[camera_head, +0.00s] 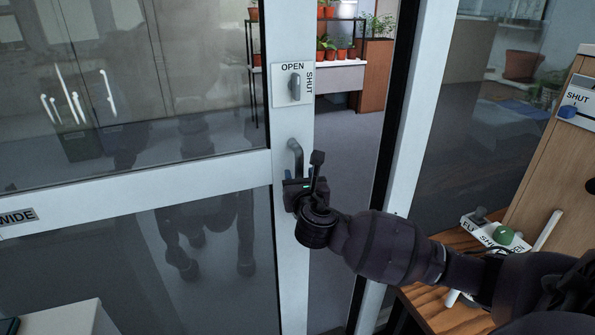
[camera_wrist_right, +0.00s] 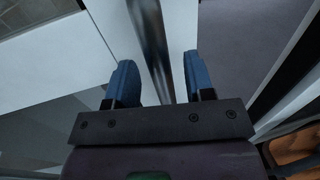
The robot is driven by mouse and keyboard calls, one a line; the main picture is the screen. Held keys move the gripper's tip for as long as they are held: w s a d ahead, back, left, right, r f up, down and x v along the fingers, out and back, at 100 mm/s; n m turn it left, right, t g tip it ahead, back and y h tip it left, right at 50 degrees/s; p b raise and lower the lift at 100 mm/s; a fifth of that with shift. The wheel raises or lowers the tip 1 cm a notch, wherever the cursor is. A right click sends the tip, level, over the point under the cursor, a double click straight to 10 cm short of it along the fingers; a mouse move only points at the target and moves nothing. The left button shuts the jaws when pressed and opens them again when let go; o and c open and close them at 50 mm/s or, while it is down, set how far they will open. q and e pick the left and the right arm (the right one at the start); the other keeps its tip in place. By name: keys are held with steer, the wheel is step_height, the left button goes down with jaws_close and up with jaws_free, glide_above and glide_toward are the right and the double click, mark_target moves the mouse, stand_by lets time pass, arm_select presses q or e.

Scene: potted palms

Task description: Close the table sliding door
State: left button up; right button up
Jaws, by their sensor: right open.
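The sliding door (camera_head: 130,190) has a white frame with glass panes. It stands partly open, with a gap between its right edge and the white post (camera_head: 418,110). A grey metal handle (camera_head: 296,152) is on its right upright, below a plate (camera_head: 293,84) with a latch knob marked OPEN and SHUT. My right gripper (camera_head: 306,182) is at the handle in the head view. In the right wrist view the handle bar (camera_wrist_right: 153,45) runs between the two blue fingers, which are apart. My left gripper is not in view.
Through the gap I see shelves with potted plants (camera_head: 325,45) and grey floor (camera_head: 345,170). At the right are a wooden cabinet (camera_head: 560,160) with a SHUT plate (camera_head: 578,103) and a wooden surface (camera_head: 440,312) holding a labelled white object (camera_head: 495,232).

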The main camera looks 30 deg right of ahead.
steer(key=shift+x, duration=1.75)
steer(key=shift+c, duration=0.2)
jaws_close()
